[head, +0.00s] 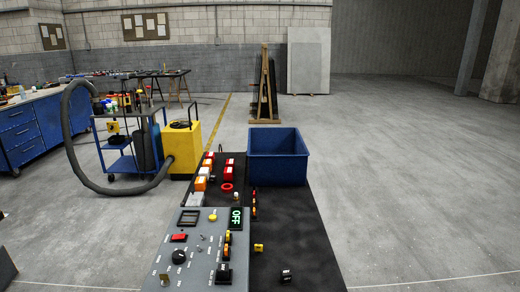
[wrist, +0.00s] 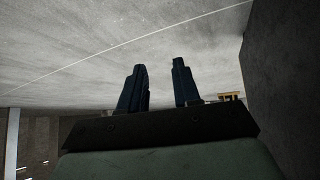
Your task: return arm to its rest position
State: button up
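My gripper (wrist: 160,85) shows only in the wrist view. Its two dark fingers stand apart with an empty gap between them, so it is open. Behind the fingers I see grey concrete-like surfaces and a thin pale curved line, with no work object close by. Neither my arm nor my gripper shows in the head view, so where the gripper is relative to the bench cannot be told.
A dark bench top (head: 300,240) holds a grey control panel (head: 190,262) with a green OFF display (head: 236,218), a blue bin (head: 278,158) and several small parts. A yellow vacuum (head: 181,150) and blue trolley (head: 122,163) stand left. The floor at right is clear.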

jog(key=s+a+f+g+y, duration=0.1)
jog(key=s+a+f+g, duration=0.3)
jog(key=s, duration=0.5)
jog(key=s+a+f+m+g+y, duration=0.1)
jog(key=s+a+f+g, duration=0.15)
jog(key=s+a, duration=0.55)
jog(key=s+a+f+g, duration=0.3)
jog(key=s+a+f, duration=0.1)
jog(key=s, duration=0.7)
jog(key=s+a+r+n+g, duration=0.2)
jog(key=s+a+r, duration=0.2)
jog(key=s+a, duration=0.3)
jog(key=s+a+r+n+g+y, duration=0.1)
jog(key=s+a+r+n+g, duration=0.1)
jog(key=s+a+r, duration=0.2)
jog(key=s+a, duration=0.3)
jog(key=shift+s+a+r+g, duration=0.15)
jog(key=shift+a+r+g, duration=0.1)
jog(key=shift+g, duration=0.1)
jog(key=shift+c, duration=0.2)
